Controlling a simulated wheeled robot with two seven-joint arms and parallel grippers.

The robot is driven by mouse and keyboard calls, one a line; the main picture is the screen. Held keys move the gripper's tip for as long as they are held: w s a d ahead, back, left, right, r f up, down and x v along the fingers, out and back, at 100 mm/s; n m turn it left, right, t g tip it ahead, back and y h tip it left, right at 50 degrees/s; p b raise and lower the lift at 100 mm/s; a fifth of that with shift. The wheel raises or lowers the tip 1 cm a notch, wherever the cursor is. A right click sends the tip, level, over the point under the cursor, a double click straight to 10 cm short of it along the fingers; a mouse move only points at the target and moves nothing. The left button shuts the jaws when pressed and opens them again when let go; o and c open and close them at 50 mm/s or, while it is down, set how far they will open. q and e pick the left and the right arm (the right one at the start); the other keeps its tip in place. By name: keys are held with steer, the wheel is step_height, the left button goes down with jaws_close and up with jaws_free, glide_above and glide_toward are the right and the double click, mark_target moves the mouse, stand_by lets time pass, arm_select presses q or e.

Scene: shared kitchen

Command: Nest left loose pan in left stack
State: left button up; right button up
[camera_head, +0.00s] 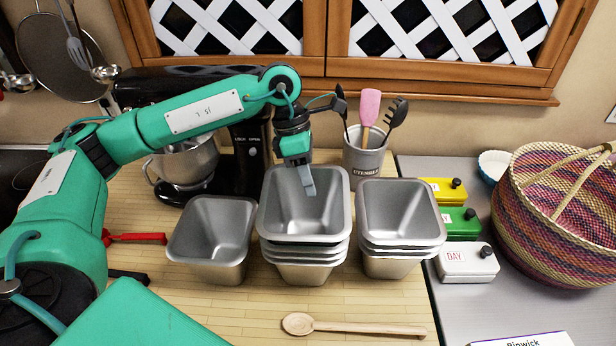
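A single silver loaf-style pan (193,232) stands upright at the left on the wooden counter. To its right is the left stack (303,268) of several nested pans; its top pan (270,205) sits with a slightly larger gap below its rim. My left gripper (308,186) points down at the far rim of that top pan. One grey finger shows in front of the inner far wall; the other finger is hidden, so I cannot tell whether it grips the rim. A second stack (400,246) stands further right. My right gripper is out of view.
A stand mixer (240,150) and a utensil crock (366,158) stand behind the pans. A wooden spoon (360,327) lies in front. Yellow, green and white boxes (466,262) and a woven basket (550,225) are to the right. Red-handled utensil (137,238) lies left.

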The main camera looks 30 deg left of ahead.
arm_select(q)
steer(key=shift+s+a+f, duration=0.1)
steer(key=shift+s+f, duration=0.1)
steer(key=shift+f, duration=0.9)
steer(key=shift+w+a+r+b, duration=0.15)
steer(key=shift+w+r+b, duration=0.15)
steer(key=shift+r, duration=0.2)
steer(key=v, duration=0.2)
steer(key=b+v, duration=0.1)
steer(key=v, duration=0.2)
steer(key=shift+w+a+r+b, duration=0.25)
steer(key=shift+w+b, duration=0.15)
steer(key=s+d+b+v, duration=0.1)
steer(key=v, duration=0.8)
steer(key=shift+r, duration=0.25)
